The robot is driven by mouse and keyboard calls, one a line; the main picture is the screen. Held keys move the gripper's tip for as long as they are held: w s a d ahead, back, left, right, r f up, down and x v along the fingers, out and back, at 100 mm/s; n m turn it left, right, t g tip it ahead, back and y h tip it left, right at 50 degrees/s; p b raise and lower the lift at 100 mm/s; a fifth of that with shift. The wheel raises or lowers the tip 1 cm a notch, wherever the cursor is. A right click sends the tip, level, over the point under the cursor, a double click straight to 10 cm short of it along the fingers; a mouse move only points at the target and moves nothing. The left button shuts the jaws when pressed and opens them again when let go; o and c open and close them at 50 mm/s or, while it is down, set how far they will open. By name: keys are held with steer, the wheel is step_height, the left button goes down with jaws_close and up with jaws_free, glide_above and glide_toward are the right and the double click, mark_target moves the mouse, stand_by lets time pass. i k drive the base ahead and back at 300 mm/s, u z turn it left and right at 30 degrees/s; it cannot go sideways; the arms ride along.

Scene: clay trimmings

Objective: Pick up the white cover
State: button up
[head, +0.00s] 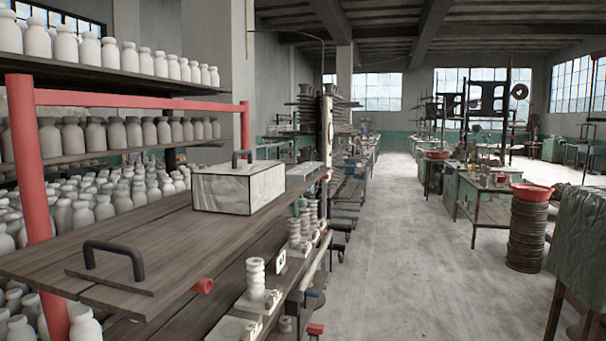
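A white box-shaped cover (222,192) with dark edges sits on the wooden shelf board (150,235), left of the picture's middle. A dark arched handle (241,158) stands up from its top. Whether anything is under the cover is hidden. My gripper is not in view.
A black arched handle (115,258) stands on a flat wooden piece nearer on the same board. Red posts and a red rail (140,101) frame shelves of white bottles (105,135) behind. White stacked pieces (255,277) stand lower right of the board. The floor (385,240) to the right is open.

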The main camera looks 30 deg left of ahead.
mark_target(237, 187)
steer(key=u, duration=0.45)
steer(key=i, duration=1.4)
steer(key=u, duration=0.8)
